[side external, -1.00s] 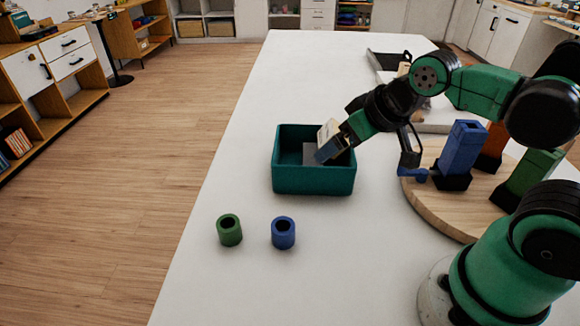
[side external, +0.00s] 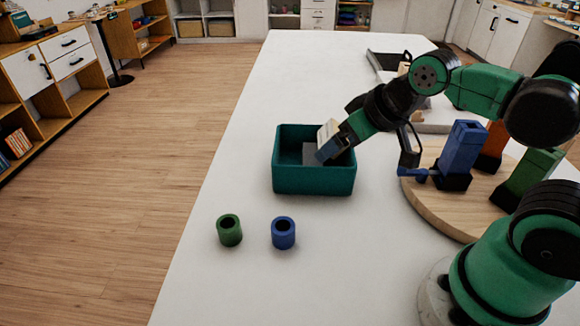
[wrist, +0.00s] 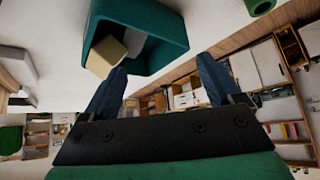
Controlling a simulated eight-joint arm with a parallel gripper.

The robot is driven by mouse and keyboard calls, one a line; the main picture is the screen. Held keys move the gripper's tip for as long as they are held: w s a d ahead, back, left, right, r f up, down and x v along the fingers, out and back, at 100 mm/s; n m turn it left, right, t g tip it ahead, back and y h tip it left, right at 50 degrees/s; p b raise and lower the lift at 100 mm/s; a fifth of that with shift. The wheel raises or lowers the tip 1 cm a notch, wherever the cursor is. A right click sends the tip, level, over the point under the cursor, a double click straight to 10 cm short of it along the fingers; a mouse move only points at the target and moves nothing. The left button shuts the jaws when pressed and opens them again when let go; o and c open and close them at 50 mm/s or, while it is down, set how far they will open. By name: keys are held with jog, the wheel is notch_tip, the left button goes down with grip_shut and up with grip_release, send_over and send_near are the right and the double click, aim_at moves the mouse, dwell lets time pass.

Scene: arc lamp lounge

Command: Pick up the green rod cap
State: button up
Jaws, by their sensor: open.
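The green rod cap (side external: 229,230) is a short hollow cylinder standing upright on the white table, at the front left of the side view. A green ring that looks like it (wrist: 262,5) is cut off by the top edge of the wrist view. My gripper (side external: 324,154) is at the teal bin, behind and to the right of the green cap and well apart from it. In the wrist view its two blue fingers (wrist: 162,63) are spread with nothing between them. My arm hides part of the bin's right side.
The teal bin (side external: 313,181) has a beige block (wrist: 105,57) in it. A blue cap (side external: 283,233) stands right of the green one. A round wooden board (side external: 440,215) holds blue, orange and green posts at right. The table (side external: 250,175) around the caps is clear.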

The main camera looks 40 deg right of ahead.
aim_at(221, 229)
jog(key=w+a+f+m+g+y, duration=0.15)
jog(key=w+a+m+y, duration=0.35)
jog(key=m, duration=0.5)
jog(key=w+a+f+m+g+y, duration=0.1)
jog(key=w+a+m+g+y, duration=0.15)
jog(key=a+m+y, duration=0.6)
jog(key=shift+m+g+h, duration=0.3)
jog(key=shift+m+h, duration=0.45)
jog(key=shift+m, duration=0.1)
jog(key=f, duration=0.2)
jog(key=d+f, duration=0.1)
jog(key=f, duration=0.1)
jog(key=d+f, duration=0.1)
jog(key=f, duration=0.1)
jog(key=shift+s+d+f, duration=0.2)
jog(key=shift+s+f, duration=0.05)
jog(key=shift+f, duration=0.15)
jog(key=x, duration=0.5)
grip_shut()
jog(key=shift+r, duration=0.1)
